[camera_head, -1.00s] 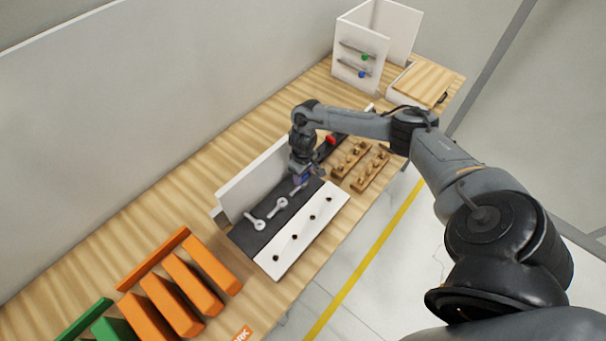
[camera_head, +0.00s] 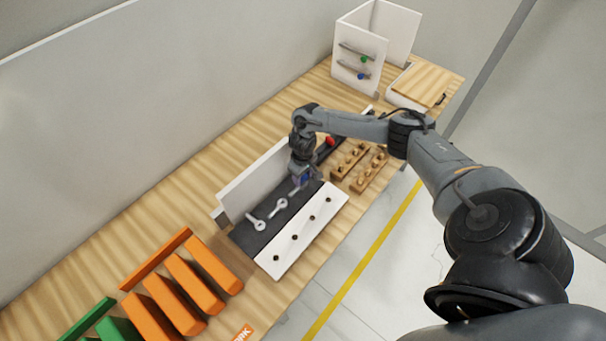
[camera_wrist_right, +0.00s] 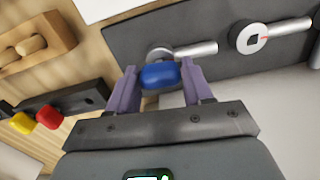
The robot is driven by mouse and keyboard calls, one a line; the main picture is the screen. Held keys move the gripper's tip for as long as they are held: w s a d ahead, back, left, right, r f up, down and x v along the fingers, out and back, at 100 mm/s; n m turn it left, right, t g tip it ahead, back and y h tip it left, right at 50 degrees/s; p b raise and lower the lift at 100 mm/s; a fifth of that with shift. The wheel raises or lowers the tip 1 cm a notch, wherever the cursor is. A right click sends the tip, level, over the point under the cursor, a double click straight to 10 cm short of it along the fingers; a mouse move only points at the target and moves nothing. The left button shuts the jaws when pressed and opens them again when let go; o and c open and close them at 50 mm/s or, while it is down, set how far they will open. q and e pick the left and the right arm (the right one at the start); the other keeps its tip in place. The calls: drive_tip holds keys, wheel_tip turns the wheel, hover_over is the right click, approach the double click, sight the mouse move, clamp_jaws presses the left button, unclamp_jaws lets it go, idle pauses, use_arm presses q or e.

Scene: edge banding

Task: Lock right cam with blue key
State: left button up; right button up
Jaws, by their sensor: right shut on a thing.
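My right gripper (camera_wrist_right: 160,78) is shut on the blue key (camera_wrist_right: 160,74), whose blue handle sits between its two purple fingers. In the head view this gripper (camera_head: 299,184) is low over the far right end of the dark panel (camera_head: 262,231). In the wrist view the right cam (camera_wrist_right: 158,52), a silver disc with a rod, lies directly behind the key. The key hides part of it, and I cannot tell whether the key tip is in its socket. Another cam (camera_wrist_right: 248,38) has a square socket and a red mark. My left gripper is not in view.
A white strip with several dark holes (camera_head: 295,238) lies along the panel's front, and an upright white board (camera_head: 258,183) stands behind. A key holder with red (camera_wrist_right: 49,117) and yellow (camera_wrist_right: 22,123) keys and wooden dowel blocks (camera_head: 352,160) are close by.

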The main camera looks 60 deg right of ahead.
drive_tip(key=shift+m+p, duration=0.5)
drive_tip(key=shift+p, duration=0.25)
drive_tip(key=shift+m+p, duration=1.1)
drive_tip(key=shift+p, duration=0.25)
drive_tip(key=shift+m+p, duration=0.3)
drive_tip(key=shift+r+m+p, duration=0.1)
drive_tip(key=shift+m+p, duration=0.5)
drive_tip(key=shift+p, duration=0.15)
drive_tip(key=shift+a+m+p, duration=0.1)
drive_tip(key=shift+m+p, duration=1.35)
drive_tip(key=shift+m, duration=0.05)
